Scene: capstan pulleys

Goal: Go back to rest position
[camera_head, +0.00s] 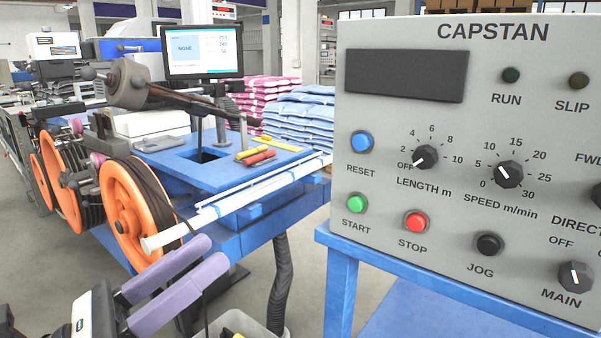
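My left gripper (213,253) is at the lower left, a dark body with two purple fingers pointing up and right. A narrow gap shows between the fingers, and I see nothing held in it. It is in front of the orange pulleys (122,208), below the white tube (165,237) on the blue bench (225,172). Part of its arm is cut off by the picture's edge. My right gripper is not in view.
The grey capstan control panel (450,120) fills the right side on a blue stand (410,315). A monitor (202,52) stands behind the bench. A dark hose (281,285) hangs to the floor, near a pale bin (240,322).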

